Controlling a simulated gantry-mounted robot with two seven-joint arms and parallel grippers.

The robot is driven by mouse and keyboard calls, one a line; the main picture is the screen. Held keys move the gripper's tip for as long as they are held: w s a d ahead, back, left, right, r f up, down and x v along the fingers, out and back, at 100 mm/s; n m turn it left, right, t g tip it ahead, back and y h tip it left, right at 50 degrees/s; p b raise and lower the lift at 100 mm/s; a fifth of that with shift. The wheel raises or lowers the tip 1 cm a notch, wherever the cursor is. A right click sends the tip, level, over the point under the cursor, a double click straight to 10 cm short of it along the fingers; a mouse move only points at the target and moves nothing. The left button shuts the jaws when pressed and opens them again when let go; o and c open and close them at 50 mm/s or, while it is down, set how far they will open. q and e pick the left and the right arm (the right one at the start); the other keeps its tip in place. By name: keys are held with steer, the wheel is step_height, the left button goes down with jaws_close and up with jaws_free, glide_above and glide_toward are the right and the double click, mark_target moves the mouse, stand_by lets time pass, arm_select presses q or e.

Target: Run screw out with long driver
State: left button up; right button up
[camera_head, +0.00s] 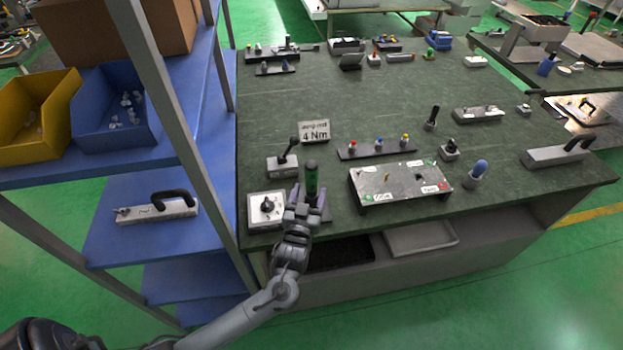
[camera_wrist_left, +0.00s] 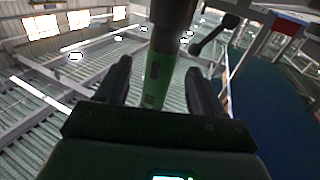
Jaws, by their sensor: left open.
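A driver with a green handle and dark top (camera_head: 311,177) stands upright near the front left of the workbench. My left gripper (camera_head: 307,198) is at this driver, on its near side. In the left wrist view the green handle (camera_wrist_left: 159,78) lies between the two fingers (camera_wrist_left: 160,85), with a gap on both sides, so the gripper is open. The driver's lower end is hidden behind the gripper. A grey metal plate (camera_head: 400,192) with labels and a small yellow upright piece (camera_head: 387,177) lies to the right. I cannot make out a screw. My right gripper is not in view.
A white block with a black knob (camera_head: 267,207) stands just left of my gripper. A blue shelf (camera_head: 150,225) edges the bench at left. The bench's middle (camera_head: 390,100) is mostly clear.

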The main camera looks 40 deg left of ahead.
arm_select(q)
steer(key=shift+f+b+x, duration=0.15)
steer(key=shift+b+x, duration=0.05)
steer(key=shift+x, duration=1.35)
steer(key=shift+f+b+x, duration=0.1)
steer(key=shift+b+x, duration=0.1)
steer(key=shift+x, duration=1.35)
steer(key=shift+s, duration=0.1)
steer(key=shift+r, duration=0.1)
jaws_close()
